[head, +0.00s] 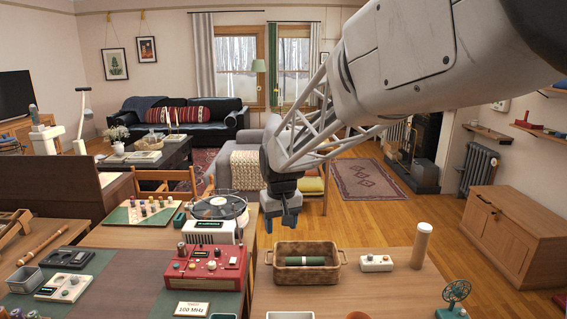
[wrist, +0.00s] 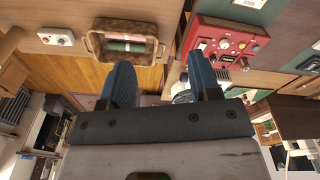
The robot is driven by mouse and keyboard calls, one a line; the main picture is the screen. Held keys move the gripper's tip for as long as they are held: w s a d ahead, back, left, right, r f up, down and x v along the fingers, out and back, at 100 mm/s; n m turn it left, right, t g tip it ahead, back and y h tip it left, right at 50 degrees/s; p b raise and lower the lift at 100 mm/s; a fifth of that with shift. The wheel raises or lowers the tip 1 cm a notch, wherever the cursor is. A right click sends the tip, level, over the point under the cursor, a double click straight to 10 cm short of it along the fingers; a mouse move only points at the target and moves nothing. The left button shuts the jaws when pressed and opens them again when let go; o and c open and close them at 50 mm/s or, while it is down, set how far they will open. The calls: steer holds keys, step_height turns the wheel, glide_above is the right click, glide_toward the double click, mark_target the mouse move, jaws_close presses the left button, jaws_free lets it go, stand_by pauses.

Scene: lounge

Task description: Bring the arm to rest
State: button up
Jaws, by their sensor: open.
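My gripper (head: 281,219) hangs in the air above the tables in the head view, at the end of my arm, which reaches in from the upper right. In the wrist view its two blue-padded fingers (wrist: 163,85) stand apart with nothing between them. A wicker basket (head: 305,275) with a green cylinder (head: 305,261) in it stands on the table below and a little right of my gripper. The basket also shows in the wrist view (wrist: 95,45). The gripper touches nothing that I can see.
A red control box (head: 205,270) and a record player (head: 215,210) stand left of the gripper. A white switch box (head: 376,263), an upright tan cylinder (head: 421,245) and a small green fan (head: 455,297) stand on the right table. Bare tabletop (head: 345,295) lies in front of the basket.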

steer(key=s+d+r+m, duration=0.1)
steer(key=s+d+r, duration=0.1)
steer(key=s+d, duration=0.55)
steer(key=s+d+r+m, duration=0.15)
steer(key=s+d, duration=0.35)
steer(key=s, duration=0.5)
steer(key=s+d+f, duration=0.1)
steer(key=s+d, duration=0.2)
steer(key=s, duration=0.5)
steer(key=s+d+f+m+t, duration=0.1)
steer(key=s+d, duration=0.2)
steer(key=s, duration=0.6)
steer(key=shift+d+h, duration=0.3)
steer(key=shift+d, duration=0.1)
steer(key=shift+m, duration=0.25)
